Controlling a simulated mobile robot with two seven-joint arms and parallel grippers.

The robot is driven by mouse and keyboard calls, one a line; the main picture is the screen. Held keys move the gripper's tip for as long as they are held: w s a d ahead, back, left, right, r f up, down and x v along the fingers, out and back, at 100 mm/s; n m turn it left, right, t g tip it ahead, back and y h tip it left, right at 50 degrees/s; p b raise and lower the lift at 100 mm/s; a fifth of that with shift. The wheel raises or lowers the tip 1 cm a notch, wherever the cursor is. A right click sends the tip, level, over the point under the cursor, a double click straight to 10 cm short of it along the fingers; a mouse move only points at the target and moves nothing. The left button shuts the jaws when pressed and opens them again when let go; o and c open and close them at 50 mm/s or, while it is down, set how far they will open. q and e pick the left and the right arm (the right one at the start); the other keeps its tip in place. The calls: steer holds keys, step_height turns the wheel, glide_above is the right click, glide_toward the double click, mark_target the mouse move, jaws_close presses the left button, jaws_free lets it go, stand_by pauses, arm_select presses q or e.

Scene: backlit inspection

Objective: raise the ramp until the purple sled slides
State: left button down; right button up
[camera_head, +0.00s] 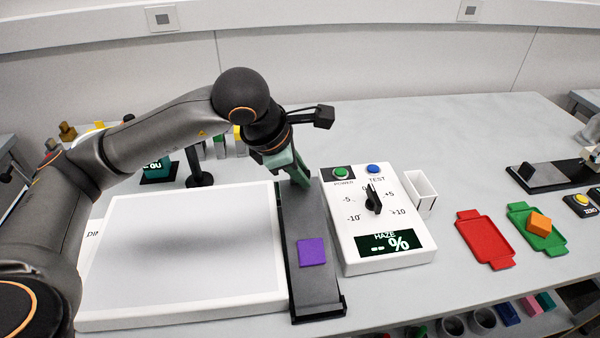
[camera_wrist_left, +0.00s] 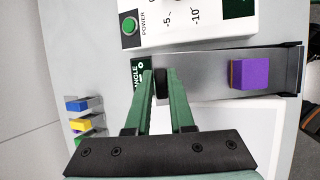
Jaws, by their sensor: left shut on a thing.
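The dark grey ramp (camera_head: 305,215) lies lengthwise between the white light panel and the white meter box; its grey surface also shows in the wrist view (camera_wrist_left: 200,80). The purple sled (camera_head: 312,252) rests on the ramp's near half; in the wrist view the sled (camera_wrist_left: 251,74) is clear of the gripper. My left gripper (camera_head: 301,181) is at the ramp's far end. In the wrist view its green fingers (camera_wrist_left: 161,80) are shut on a black knob (camera_wrist_left: 161,83) at that end. The ramp's tilt is hard to judge. An "ANGLE" display (camera_wrist_left: 140,72) is partly hidden.
The light panel (camera_head: 185,250) is left of the ramp. The meter box (camera_head: 376,220) stands close on its right. A white open bin (camera_head: 421,190), a red tray (camera_head: 484,238) and a green tray (camera_head: 541,230) with an orange block (camera_head: 539,223) are farther right.

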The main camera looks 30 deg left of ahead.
arm_select(q)
steer(key=c, duration=0.8)
jaws_free()
steer(key=shift+s+d+f, duration=0.1)
steer(key=shift+s+d, duration=0.05)
steer(key=shift+s, duration=0.05)
steer(key=shift+c, duration=0.2)
steer(key=v, duration=1.2)
steer(key=shift+r, duration=0.25)
steer(key=shift+s, duration=0.1)
steer(key=shift+c, duration=0.2)
